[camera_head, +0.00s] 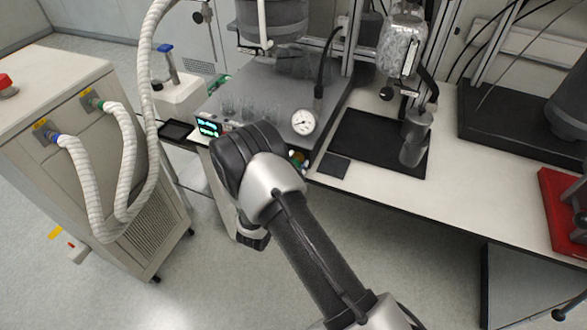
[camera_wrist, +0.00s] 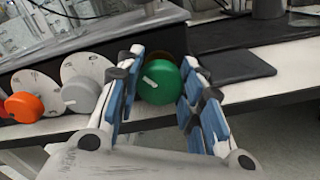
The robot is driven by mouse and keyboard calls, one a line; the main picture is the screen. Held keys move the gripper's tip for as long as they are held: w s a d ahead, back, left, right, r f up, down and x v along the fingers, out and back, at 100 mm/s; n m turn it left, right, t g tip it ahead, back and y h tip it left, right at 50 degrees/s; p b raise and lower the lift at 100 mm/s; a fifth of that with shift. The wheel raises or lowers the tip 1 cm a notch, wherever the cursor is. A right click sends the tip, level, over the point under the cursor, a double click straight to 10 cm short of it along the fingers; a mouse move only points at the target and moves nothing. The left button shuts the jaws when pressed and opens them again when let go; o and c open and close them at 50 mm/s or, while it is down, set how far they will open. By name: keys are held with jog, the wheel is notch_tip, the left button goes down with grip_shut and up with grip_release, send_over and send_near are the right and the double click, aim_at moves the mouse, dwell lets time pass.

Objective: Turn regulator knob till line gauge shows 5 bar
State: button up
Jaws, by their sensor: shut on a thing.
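A green knob (camera_wrist: 160,82) with a white pointer mark sits on the bench's front face. My gripper (camera_wrist: 161,75) is shut on it, with one blue-padded finger on each side. The knob's back is partly hidden by the left finger. A round white line gauge (camera_head: 303,122) faces forward above the bench edge in the head view. Its dial is too small to read. In the head view my own arm hides the gripper fingers.
A grey knob (camera_wrist: 82,95) and an orange knob (camera_wrist: 24,107) sit left of the green one. A black mat (camera_head: 375,143) lies right of the gauge. A cabinet with pale hoses (camera_head: 75,172) stands at the left.

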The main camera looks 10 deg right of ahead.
jog(key=m+b, duration=0.3)
jog(key=m, duration=0.3)
jog(key=shift+f, duration=0.1)
jog(key=m, duration=0.6)
jog(key=shift+m+b, duration=0.35)
jog(key=shift+m, duration=0.05)
jog(key=o, duration=1.1)
jog(key=shift+s, duration=0.1)
jog(key=v, duration=0.8)
